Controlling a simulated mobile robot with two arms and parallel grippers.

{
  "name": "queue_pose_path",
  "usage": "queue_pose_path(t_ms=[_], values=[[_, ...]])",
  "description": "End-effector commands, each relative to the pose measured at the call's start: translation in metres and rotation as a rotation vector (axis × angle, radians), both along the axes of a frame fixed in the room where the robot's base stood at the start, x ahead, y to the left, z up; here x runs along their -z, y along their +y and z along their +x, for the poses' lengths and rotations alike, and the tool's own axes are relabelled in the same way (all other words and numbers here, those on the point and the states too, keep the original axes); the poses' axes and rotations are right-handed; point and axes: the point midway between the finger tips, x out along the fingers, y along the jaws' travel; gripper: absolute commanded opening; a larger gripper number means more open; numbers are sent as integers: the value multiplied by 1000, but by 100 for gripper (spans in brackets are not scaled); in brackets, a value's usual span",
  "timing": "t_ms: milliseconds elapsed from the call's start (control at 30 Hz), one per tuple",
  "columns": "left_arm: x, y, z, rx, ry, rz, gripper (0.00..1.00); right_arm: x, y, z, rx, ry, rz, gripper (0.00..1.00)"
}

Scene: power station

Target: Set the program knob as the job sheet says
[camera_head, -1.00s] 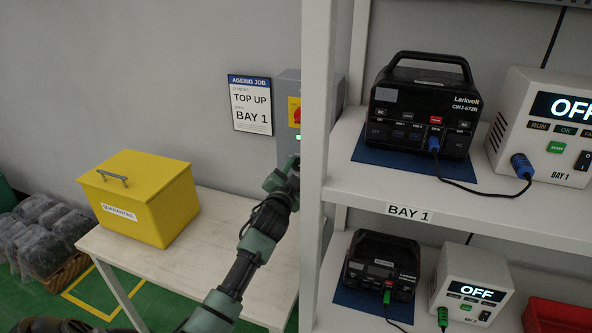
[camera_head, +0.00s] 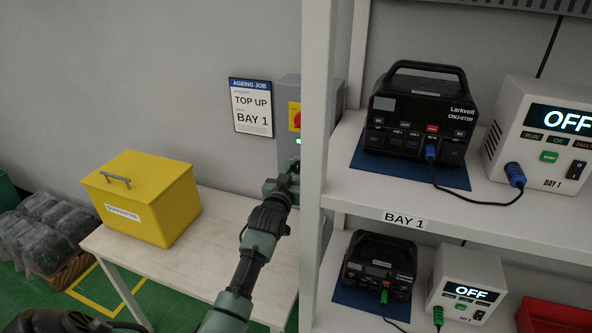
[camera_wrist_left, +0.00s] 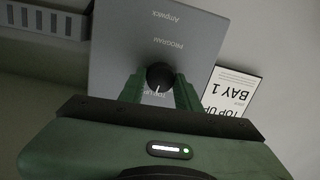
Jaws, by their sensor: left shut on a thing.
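The job sheet (camera_head: 252,107) on the wall reads TOP UP, BAY 1; part of it shows upside down in the left wrist view (camera_wrist_left: 229,93). The grey program box (camera_head: 290,88) hangs beside it, partly hidden by the shelf post. In the left wrist view its face (camera_wrist_left: 125,50) reads PROGRAM, upside down, above the round black knob (camera_wrist_left: 160,74). My left gripper (camera_wrist_left: 160,84) is shut on the knob, one green finger on each side. The knob has a pale pointer mark; the lettering close to it is mostly hidden. My right gripper is not in view.
A yellow box (camera_head: 145,205) stands on the pale bench (camera_head: 130,250). The white shelf post (camera_head: 314,220) stands close to my left arm. Power units (camera_head: 420,105) and chargers (camera_head: 545,140) reading OFF stand on the shelves. A red and yellow switch (camera_head: 295,117) is on the grey box.

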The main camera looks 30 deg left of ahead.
Motion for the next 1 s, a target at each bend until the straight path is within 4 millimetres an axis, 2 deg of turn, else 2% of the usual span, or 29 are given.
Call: queue_pose_path(t_ms=[300, 767, 800, 867, 1000], values=[[1, 0, 0, 0, -21, -100, 0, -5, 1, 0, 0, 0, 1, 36], [1, 0, 0, -1, -24, -113, 0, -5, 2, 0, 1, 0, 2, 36], [1, 0, 0, -1, -24, -113, 36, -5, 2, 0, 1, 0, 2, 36], [1, 0, 0, -1, -24, -113, 53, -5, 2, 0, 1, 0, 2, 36], [1, 0, 0, 0, -25, -113, 55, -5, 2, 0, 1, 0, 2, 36]])
